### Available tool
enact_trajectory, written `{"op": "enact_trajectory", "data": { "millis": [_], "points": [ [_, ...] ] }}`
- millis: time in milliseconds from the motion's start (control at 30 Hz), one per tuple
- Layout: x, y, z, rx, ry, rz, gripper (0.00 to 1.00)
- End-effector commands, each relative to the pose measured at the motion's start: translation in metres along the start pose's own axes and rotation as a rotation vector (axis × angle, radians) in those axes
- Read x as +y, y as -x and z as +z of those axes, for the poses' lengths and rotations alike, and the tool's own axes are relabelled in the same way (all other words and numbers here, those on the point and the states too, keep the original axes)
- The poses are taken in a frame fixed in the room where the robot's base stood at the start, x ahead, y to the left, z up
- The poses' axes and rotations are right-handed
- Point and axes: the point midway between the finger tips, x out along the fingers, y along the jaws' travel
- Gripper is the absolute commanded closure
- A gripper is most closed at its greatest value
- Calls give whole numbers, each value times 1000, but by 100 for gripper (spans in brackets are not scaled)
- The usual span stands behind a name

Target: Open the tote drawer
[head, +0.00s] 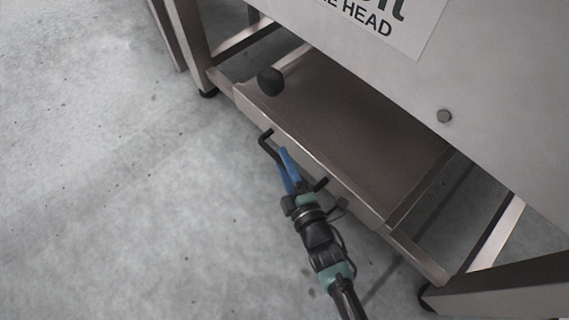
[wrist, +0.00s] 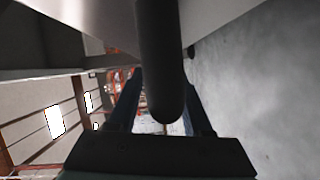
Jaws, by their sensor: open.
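The tote drawer (head: 345,125) is a shallow grey-brown tray low under the steel housing. A dark handle (head: 266,141) stands out from its front wall, with its middle partly hidden by my gripper. My gripper (head: 284,158) is at the handle, its blue fingers open. In the wrist view the dark handle bar (wrist: 160,60) runs between the two spread fingers of my gripper (wrist: 163,90). I cannot tell whether either finger touches it. The tray's inside shows below the housing, and its back is hidden.
A dark round thing (head: 270,81) is at the drawer's far left corner. The steel housing (head: 480,70) overhangs the tray. Metal legs (head: 188,45) with black feet stand at both sides. The concrete floor (head: 110,190) in front is clear.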

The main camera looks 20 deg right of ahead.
Motion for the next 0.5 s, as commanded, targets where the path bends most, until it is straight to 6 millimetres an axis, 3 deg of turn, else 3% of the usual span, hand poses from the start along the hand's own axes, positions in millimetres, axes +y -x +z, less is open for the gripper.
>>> {"op": "enact_trajectory", "data": {
  "millis": [133, 400, 500],
  "points": [
    [0, 0, 0, 0, 0, 0, 50],
    [0, 0, 0, 0, 0, 0, 97],
    [0, 0, 0, 0, 0, 0, 100]
  ]
}}
